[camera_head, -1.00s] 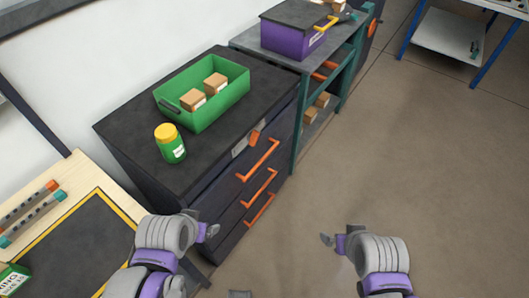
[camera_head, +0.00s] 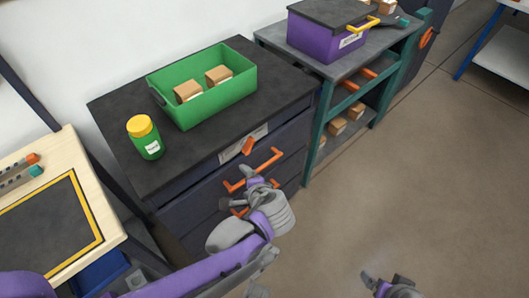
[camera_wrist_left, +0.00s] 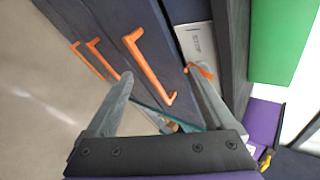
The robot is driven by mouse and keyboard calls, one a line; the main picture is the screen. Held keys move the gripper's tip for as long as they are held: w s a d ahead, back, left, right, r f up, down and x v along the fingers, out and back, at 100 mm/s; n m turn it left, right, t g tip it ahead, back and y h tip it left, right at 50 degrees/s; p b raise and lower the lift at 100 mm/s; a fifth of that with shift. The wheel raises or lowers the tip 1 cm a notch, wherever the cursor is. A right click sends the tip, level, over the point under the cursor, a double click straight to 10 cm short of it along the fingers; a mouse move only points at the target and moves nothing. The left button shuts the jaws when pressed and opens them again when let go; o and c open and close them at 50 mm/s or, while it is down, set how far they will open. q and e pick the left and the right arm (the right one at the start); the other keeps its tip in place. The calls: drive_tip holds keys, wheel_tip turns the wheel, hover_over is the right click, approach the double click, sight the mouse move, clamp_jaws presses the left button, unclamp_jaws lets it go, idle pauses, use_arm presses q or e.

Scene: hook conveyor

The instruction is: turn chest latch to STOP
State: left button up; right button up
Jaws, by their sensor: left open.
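The dark chest of drawers (camera_head: 160,180) has a small orange latch (camera_head: 249,146) at its top front edge, on a white label plate (camera_head: 232,144). The latch looks tilted; its lettering is too small to read. My left gripper (camera_head: 243,188) is open and empty, in front of the drawers just below the latch. In the left wrist view the latch (camera_wrist_left: 201,70) shows by the right finger, with the plate (camera_wrist_left: 198,40) behind it. I cannot tell whether the finger touches it. My right gripper (camera_head: 376,281) is at the bottom edge, partly cut off, its jaws unclear.
Orange drawer handles (camera_head: 262,165) stick out close to my left gripper. On the chest stand a green bin (camera_head: 210,102) with boxes and a yellow-lidded jar (camera_head: 147,142). A purple box (camera_head: 320,40) sits on a shelf unit to the right. The floor at right is clear.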

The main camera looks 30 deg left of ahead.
sight(250, 148)
use_arm(q)
drive_tip(key=w+d+m+t+y+b, duration=0.2)
drive_tip(key=w+m+t+y+b, duration=0.15)
drive_tip(key=w+m, duration=0.2)
drive_tip(key=shift+t+y, duration=0.25)
drive_tip(key=x, duration=1)
drive_tip(key=shift+w+f, duration=0.15)
drive_tip(key=shift+w, duration=0.2)
use_arm(e)
drive_tip(key=f, duration=0.5)
drive_tip(key=shift+s+a+f, duration=0.15)
drive_tip(key=shift+s+f, duration=0.05)
drive_tip(key=shift+s, duration=0.15)
use_arm(q)
drive_tip(key=c, duration=1.1)
